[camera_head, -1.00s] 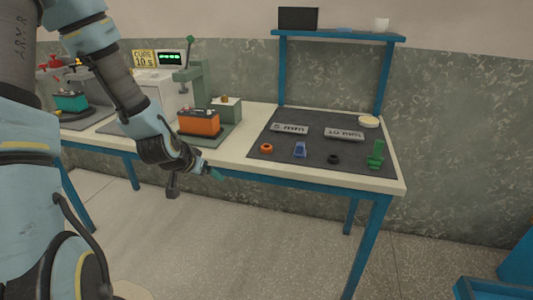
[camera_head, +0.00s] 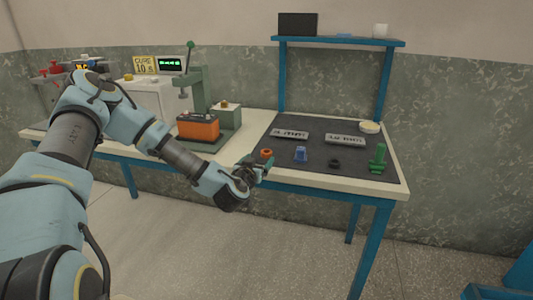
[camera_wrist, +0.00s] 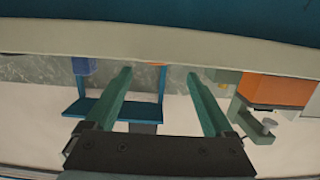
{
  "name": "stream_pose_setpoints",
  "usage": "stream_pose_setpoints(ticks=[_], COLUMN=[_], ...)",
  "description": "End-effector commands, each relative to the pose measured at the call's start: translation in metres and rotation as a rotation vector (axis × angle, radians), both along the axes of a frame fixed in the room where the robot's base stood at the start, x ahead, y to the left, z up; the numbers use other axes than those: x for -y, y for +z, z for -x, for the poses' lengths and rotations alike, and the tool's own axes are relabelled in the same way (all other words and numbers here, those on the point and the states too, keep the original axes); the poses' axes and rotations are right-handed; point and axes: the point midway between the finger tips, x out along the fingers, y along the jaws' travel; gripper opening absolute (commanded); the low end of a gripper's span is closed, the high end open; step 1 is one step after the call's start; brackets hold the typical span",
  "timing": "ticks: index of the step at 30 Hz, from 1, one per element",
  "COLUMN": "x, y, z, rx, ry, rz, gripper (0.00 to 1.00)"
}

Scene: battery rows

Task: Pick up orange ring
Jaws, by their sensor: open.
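The orange ring (camera_head: 266,153) lies on the dark mat (camera_head: 282,160) near its front left corner, on the right part of the bench. My gripper (camera_head: 257,163) is at the bench's front edge, just in front of the ring, and its fingertip partly overlaps the ring's lower side in the head view. In the wrist view my gripper (camera_wrist: 158,74) is open, with its two green fingers apart and nothing between them. A thin orange sliver, likely the ring (camera_wrist: 157,64), shows between the fingertips, mostly hidden behind the pale bench edge (camera_wrist: 160,45).
A blue clip (camera_head: 300,154), a black ring (camera_head: 334,163) and a green part (camera_head: 378,159) share the mat with two grey labelled plates. An orange battery (camera_head: 198,127) stands under a green press (camera_head: 202,85) to the left. A blue shelf (camera_head: 340,40) rises behind.

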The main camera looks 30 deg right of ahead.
Motion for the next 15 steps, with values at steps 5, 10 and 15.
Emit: stream_pose_setpoints(ticks=[5,10,15], x=[0.009,0.025,0.042], y=[-0.001,-0.001,-0.005], z=[-0.009,-0.021,-0.036], rx=[-0.002,-0.003,-0.002], ry=[-0.001,0.001,-0.001], rz=[0.000,0.002,0.001], gripper=[0.88,0.88,0.88])
